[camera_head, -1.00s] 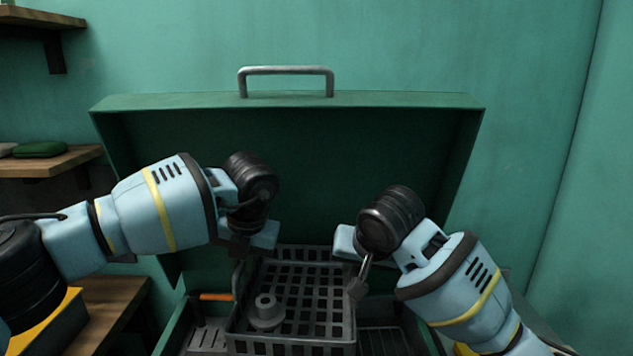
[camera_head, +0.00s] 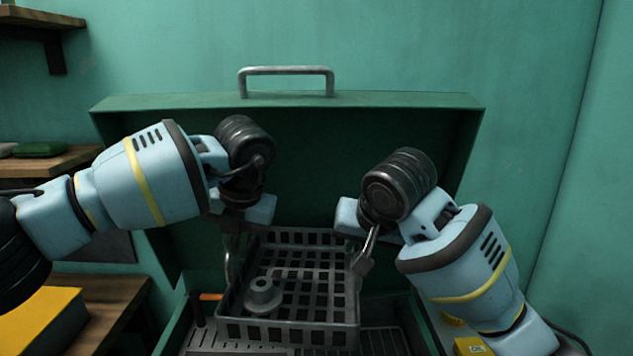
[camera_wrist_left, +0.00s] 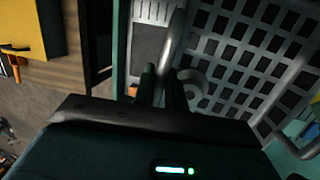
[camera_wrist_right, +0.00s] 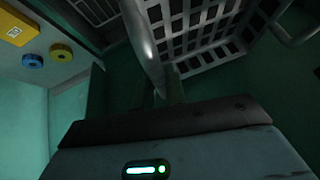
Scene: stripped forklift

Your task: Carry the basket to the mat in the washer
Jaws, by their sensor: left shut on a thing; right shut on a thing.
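The grey lattice basket (camera_head: 287,334) hangs inside the open green washer (camera_head: 178,330), above its floor, slightly tilted. A grey stepped round part (camera_head: 263,297) lies in it. My left gripper (camera_head: 233,232) is shut on the basket's left handle, a metal bar that shows in the left wrist view (camera_wrist_left: 172,40). My right gripper (camera_head: 368,238) is shut on the right handle, which shows in the right wrist view (camera_wrist_right: 142,42). The fingertips are partly hidden in the head view. I cannot make out the mat; the basket covers much of the washer's floor.
The washer's lid (camera_head: 300,165) stands open behind the basket. A slotted grey panel (camera_head: 385,340) lies on the washer floor. An orange-ended tool (camera_head: 211,297) is at the left inside. Wooden shelves (camera_head: 50,163) stand at left.

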